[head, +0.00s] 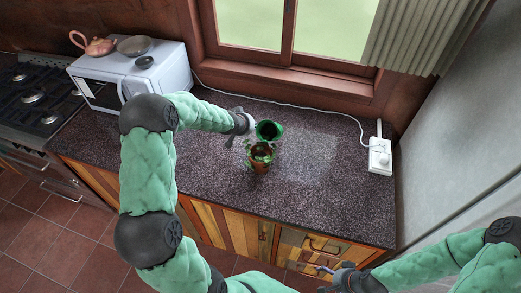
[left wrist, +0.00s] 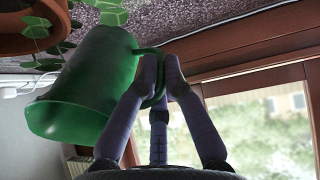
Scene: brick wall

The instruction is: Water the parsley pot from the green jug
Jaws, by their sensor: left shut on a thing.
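The green jug (head: 269,130) is held above the counter, its open mouth showing in the head view. My left gripper (head: 250,123) is shut on the jug's handle, which the left wrist view shows between the fingers (left wrist: 162,75). In that view the jug (left wrist: 92,85) looks tilted. The parsley pot (head: 260,167), a brown pot with green leaves, stands on the counter just in front of and below the jug. Its rim (left wrist: 18,44) and leaves also show in the left wrist view. No water can be made out. My right gripper (head: 331,272) is low at the counter's front edge, its fingers unclear.
The dark speckled counter (head: 320,205) is clear to the right of the pot. A white microwave (head: 105,88) with a teapot (head: 92,44) and bowls on top stands at left, beside the stove (head: 35,95). A white socket box (head: 380,157) with a cord is at right.

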